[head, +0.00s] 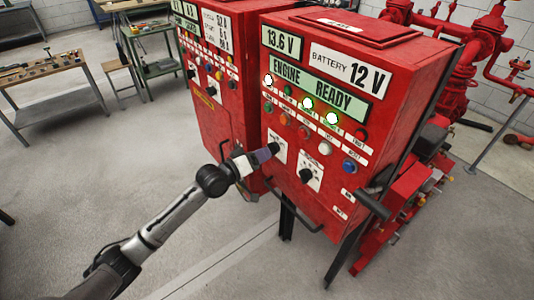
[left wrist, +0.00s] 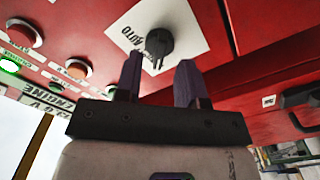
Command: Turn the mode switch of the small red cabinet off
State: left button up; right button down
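A red control cabinet (head: 318,130) stands in front of me, with a display reading ENGINE READY. Its lower panel carries two black rotary switches on white plates, a left one (head: 274,148) and a right one (head: 306,176). My left gripper (head: 263,156) is at the left switch. In the left wrist view, my left gripper (left wrist: 160,62) is open and empty. A black knob (left wrist: 159,42) on a white plate (left wrist: 185,22) marked AUTO lies just beyond and between its fingertips. I cannot tell whether they touch it. My right gripper is not in view.
A second red cabinet (head: 225,110) stands close on the left. Red pipework (head: 455,85) and a red pumpset (head: 400,210) are at the right. Workbenches (head: 50,70) stand at the back left. The grey floor is clear at front left.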

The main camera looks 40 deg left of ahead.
aim_at(273, 149)
pick_arm(q)
jog(key=shift+x, duration=1.2)
grip_shut()
